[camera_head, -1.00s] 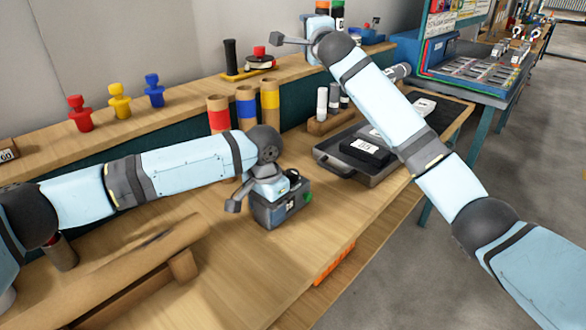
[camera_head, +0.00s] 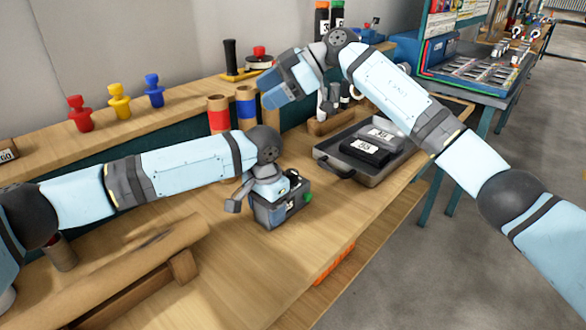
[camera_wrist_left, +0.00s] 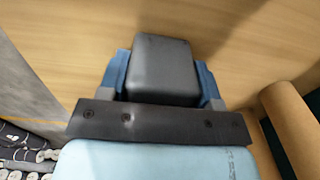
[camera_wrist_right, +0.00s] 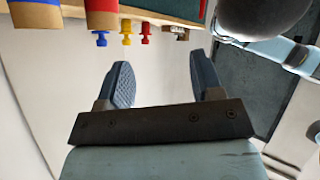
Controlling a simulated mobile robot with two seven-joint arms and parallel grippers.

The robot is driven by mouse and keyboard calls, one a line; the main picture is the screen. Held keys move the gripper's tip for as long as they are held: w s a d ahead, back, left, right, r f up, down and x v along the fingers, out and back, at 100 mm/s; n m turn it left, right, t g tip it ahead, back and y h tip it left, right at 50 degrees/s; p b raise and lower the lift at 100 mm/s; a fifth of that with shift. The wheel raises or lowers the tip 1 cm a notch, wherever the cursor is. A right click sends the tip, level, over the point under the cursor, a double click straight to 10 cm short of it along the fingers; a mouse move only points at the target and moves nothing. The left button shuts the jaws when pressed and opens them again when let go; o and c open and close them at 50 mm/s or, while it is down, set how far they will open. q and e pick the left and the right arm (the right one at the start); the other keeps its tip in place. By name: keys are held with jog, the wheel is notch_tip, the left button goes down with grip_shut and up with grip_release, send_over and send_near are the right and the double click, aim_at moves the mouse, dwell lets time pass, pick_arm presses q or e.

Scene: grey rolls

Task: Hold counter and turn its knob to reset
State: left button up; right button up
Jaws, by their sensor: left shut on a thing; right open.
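The counter (camera_head: 268,211) is a small dark grey box with a white label and a green knob (camera_head: 308,197) on its right side. It stands on the wooden bench. My left gripper (camera_head: 265,190) comes down on the counter from above and is shut on it. In the left wrist view the counter's dark body (camera_wrist_left: 162,68) sits between the blue fingers. My right gripper (camera_head: 284,86) is higher and farther back, above the rear of the bench, well apart from the counter. In the right wrist view its fingers (camera_wrist_right: 160,85) are spread with nothing between them.
A grey tray (camera_head: 340,167) with dark labelled boxes lies right of the counter. Red and blue banded rolls (camera_head: 218,115) stand behind it. Coloured pegs (camera_head: 120,101) stand on the rear shelf. A brown roll (camera_head: 130,265) lies front left.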

aim_at(292, 171)
jog(key=d+f+h, duration=0.7)
jog(key=d+h, duration=0.1)
jog(key=d, duration=0.1)
jog(key=shift+n+g, duration=0.4)
jog(key=x, duration=1.1)
jog(key=shift+s+a+f, duration=0.25)
jog(key=shift+s+a, duration=0.1)
jog(key=shift+s, duration=0.05)
jog(key=c, duration=0.9)
